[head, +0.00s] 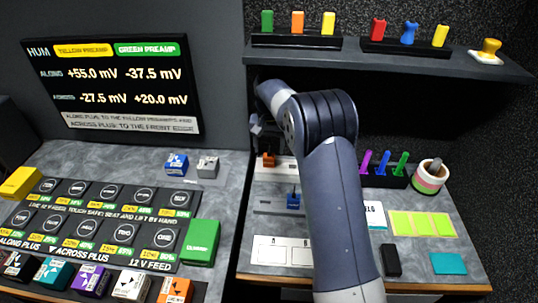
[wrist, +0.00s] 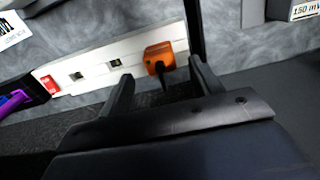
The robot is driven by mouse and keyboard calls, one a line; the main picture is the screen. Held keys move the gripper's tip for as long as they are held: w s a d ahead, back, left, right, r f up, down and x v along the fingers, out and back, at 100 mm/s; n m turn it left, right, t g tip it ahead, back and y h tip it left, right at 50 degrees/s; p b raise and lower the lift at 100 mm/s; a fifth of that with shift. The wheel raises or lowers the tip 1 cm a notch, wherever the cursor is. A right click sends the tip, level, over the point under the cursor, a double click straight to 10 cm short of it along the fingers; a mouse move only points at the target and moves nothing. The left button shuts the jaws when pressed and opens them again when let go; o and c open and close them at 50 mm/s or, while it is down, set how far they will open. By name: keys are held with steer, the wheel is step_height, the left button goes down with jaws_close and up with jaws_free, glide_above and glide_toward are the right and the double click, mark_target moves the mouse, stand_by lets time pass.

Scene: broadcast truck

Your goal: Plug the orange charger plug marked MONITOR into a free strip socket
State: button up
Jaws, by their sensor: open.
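An orange plug (head: 268,159) is at the left end of the white socket strip (head: 287,172). In the wrist view the orange plug (wrist: 165,56) sits against the strip (wrist: 110,62) with a dark cord end toward me; no marking is readable. I cannot tell how deep it is in. Two empty sockets show on the strip beside it, then a red switch (wrist: 49,84). My gripper (wrist: 163,86) is open, with the plug ahead between its fingertips, apparently not gripped. In the head view my gripper (head: 258,126) is above the plug, partly hidden by my arm.
A blue plug (head: 293,201) sits on a grey strip (head: 268,206) nearer the front. Coloured markers (head: 383,165) stand in a black holder at right. A shelf (head: 385,54) overhangs the back. An orange block (head: 175,291) is in the front-left row.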

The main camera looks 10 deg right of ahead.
mark_target(269, 155)
steer(key=shift+r, duration=1.3)
step_height(269, 155, down, 8)
steer(key=shift+r, duration=0.2)
steer(key=shift+r+p, duration=0.55)
steer(key=shift+r, duration=0.25)
